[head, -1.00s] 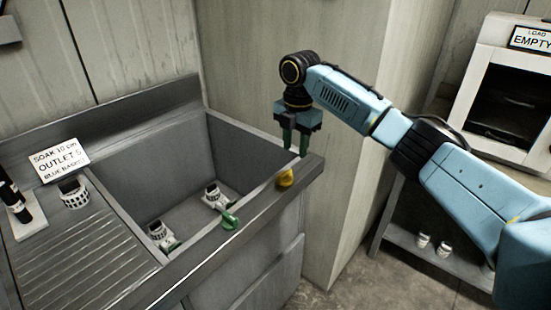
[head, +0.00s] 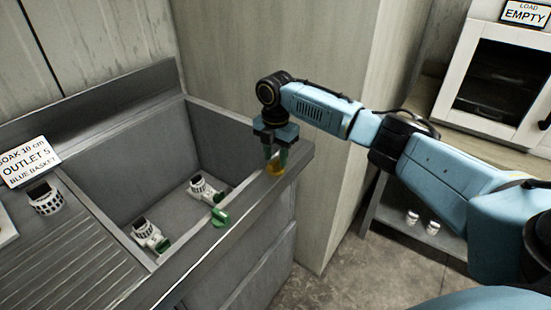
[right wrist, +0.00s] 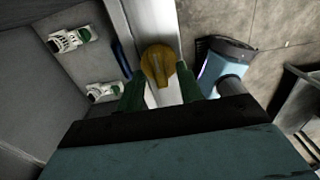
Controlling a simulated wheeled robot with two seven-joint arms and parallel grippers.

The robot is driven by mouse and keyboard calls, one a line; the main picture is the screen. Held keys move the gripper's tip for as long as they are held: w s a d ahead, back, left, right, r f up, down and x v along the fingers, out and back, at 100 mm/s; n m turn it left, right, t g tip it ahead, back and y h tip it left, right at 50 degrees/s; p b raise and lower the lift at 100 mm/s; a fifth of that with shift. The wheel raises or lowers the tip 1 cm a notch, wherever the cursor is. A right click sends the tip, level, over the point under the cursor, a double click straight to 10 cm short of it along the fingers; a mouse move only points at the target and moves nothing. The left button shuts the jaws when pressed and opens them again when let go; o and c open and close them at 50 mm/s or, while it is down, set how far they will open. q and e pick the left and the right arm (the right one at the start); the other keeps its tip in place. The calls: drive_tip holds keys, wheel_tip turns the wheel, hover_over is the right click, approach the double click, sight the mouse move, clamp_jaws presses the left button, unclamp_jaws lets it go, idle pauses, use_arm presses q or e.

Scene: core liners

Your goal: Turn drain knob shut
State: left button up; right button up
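The yellow knob (head: 275,169) sits on the front rim of the grey sink (head: 190,262), near its right end. In the right wrist view the yellow knob (right wrist: 158,66) lies between and just past my green fingertips. My right gripper (head: 276,158) points down at the knob with its fingers apart, one on each side; the wrist view (right wrist: 161,88) shows a gap between them. I cannot tell whether the fingers touch the knob. My left gripper is not in view.
Two white fittings with green ends, one (head: 150,236) nearer and one (head: 204,189) farther, lie in the basin. A sign (head: 28,163) and a white slotted cup (head: 45,198) stand on the ribbed drainboard (head: 85,255). A wall panel (head: 335,130) rises close behind the sink's right end.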

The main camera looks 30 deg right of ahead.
drive_tip(key=shift+f, duration=0.55)
clamp_jaws()
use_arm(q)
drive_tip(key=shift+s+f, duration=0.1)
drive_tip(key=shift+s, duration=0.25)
